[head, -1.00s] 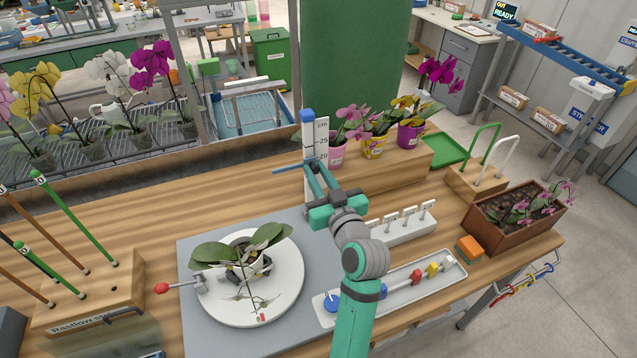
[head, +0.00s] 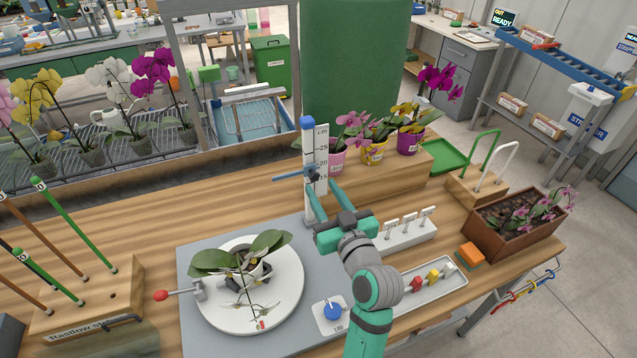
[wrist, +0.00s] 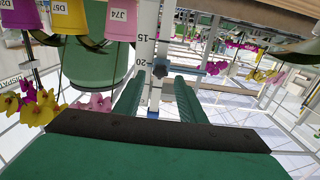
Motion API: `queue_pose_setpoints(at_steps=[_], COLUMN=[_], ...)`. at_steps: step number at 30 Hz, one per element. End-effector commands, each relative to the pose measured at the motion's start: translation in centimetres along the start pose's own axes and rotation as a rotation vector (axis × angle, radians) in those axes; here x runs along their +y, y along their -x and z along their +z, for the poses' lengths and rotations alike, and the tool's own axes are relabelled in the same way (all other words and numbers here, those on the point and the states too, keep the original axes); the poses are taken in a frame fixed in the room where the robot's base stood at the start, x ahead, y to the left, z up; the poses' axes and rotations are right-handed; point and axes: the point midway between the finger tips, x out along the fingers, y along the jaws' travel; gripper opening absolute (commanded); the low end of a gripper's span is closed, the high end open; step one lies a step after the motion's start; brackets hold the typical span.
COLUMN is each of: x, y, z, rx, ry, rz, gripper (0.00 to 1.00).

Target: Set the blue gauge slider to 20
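The gauge (head: 322,148) is a white upright scale with a blue cap, marked in cm, standing at the back of the grey mat. The blue slider (head: 290,175) sits across it, a little below the 20 label in the head view. In the wrist view, which is upside down, the slider's dark knob (wrist: 160,71) shows close to the 20 label; its exact reading I cannot tell. My gripper (head: 323,202) is in front of the gauge, its teal fingers spread and empty. In the wrist view the fingers (wrist: 158,100) stand apart on either side of the scale, short of the knob.
A white plate (head: 215,320) with a potted orchid lies left of my arm. A tray (head: 450,275) of coloured pieces and a white label rack (head: 405,238) are at right. Potted orchids (head: 373,152) stand on a wooden step right of the gauge.

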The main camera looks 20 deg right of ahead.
Motion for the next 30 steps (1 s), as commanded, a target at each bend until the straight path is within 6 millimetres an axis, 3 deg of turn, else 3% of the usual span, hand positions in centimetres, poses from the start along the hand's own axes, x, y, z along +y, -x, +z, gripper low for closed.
queue_pose_setpoints(at_steps=[6, 12, 30], x=[0.0, 0.0, 0.0], y=[4.0, 5.9, 6.3], z=[0.0, 0.0, 0.0], rx=[0.000, 0.000, 0.000], ry=[0.000, 0.001, 0.000], rz=[0.002, 0.000, 0.000], gripper=[0.37, 0.37, 0.37])
